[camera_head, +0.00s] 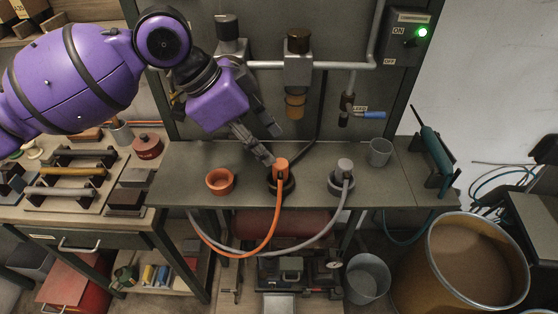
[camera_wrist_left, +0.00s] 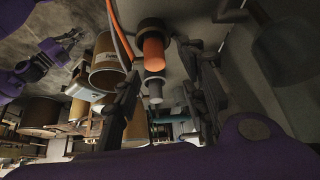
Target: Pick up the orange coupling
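The orange coupling (camera_head: 281,165) stands upright in a dark round holder (camera_head: 282,186) on the bench, with an orange hose running from it. In the left wrist view the orange coupling (camera_wrist_left: 153,54) shows between the two fingers, toward their far ends. My left gripper (camera_head: 272,148) is open close above and beside the coupling, its fingers slanting down to the right; its fingers also show spread in the left wrist view (camera_wrist_left: 165,75). I cannot tell whether a finger touches it. A purple arm part with a dark end, likely my right gripper (camera_wrist_left: 68,40), shows small.
A grey coupling (camera_head: 344,167) with a grey hose stands to the right in a similar holder. An orange bowl (camera_head: 220,181) is to the left and a grey cup (camera_head: 380,152) to the right. Pipes and fittings (camera_head: 298,70) stand behind on the panel.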

